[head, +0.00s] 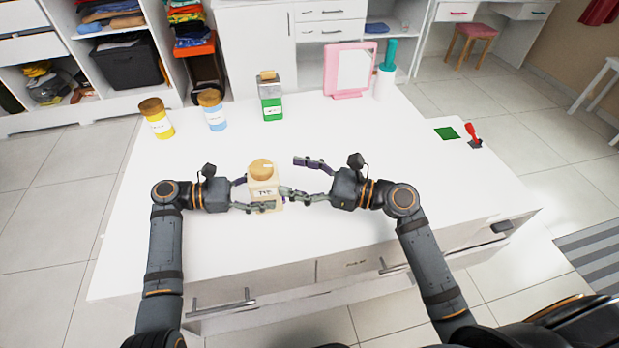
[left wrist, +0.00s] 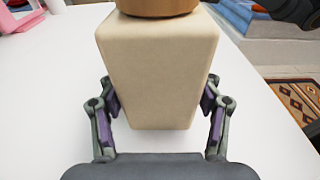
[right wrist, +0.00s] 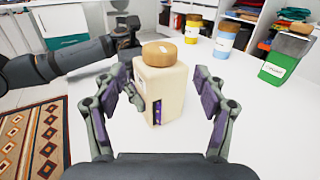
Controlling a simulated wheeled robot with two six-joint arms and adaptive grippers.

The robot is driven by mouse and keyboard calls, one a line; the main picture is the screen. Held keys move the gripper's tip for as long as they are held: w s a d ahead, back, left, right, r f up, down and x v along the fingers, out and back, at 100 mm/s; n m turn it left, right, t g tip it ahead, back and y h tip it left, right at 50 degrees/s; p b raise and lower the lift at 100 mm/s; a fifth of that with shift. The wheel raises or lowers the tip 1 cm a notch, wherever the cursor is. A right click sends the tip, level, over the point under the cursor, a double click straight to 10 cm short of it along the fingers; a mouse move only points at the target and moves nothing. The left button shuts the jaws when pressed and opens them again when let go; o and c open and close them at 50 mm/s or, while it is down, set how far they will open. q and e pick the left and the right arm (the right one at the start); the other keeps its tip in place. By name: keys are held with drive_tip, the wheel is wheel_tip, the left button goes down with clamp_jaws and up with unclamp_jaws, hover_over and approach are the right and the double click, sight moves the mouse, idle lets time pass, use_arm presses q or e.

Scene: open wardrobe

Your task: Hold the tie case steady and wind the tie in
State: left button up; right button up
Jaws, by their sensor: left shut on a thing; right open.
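The tie case (head: 263,190) is an upright cream box with a round wooden knob (head: 261,167) on top and a label on its front. It stands on the white table. My left gripper (head: 255,195) is shut on it from the left; the left wrist view shows the case (left wrist: 157,65) between both fingers. My right gripper (head: 289,176) is open at the right of the case, fingertips close to it. In the right wrist view a purple tie (right wrist: 157,113) shows in a slot in the case's side, mostly hidden inside. The right gripper's fingers (right wrist: 160,100) frame the case without clear contact.
A yellow jar (head: 158,124), a blue jar (head: 213,118) and a green-and-clear container (head: 270,104) stand along the back. A pink-framed mirror (head: 351,72) is behind. A green patch (head: 446,133) and a red-handled item (head: 473,132) lie far right. The table front is clear.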

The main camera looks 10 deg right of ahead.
drive_tip(key=shift+v, duration=1.85)
drive_tip(key=n+g+y, duration=0.2)
drive_tip(key=n+g, duration=0.4)
drive_tip(key=g, duration=0.3)
approach(260, 166)
drive_tip(key=a, duration=1)
drive_tip(key=shift+f, duration=0.4)
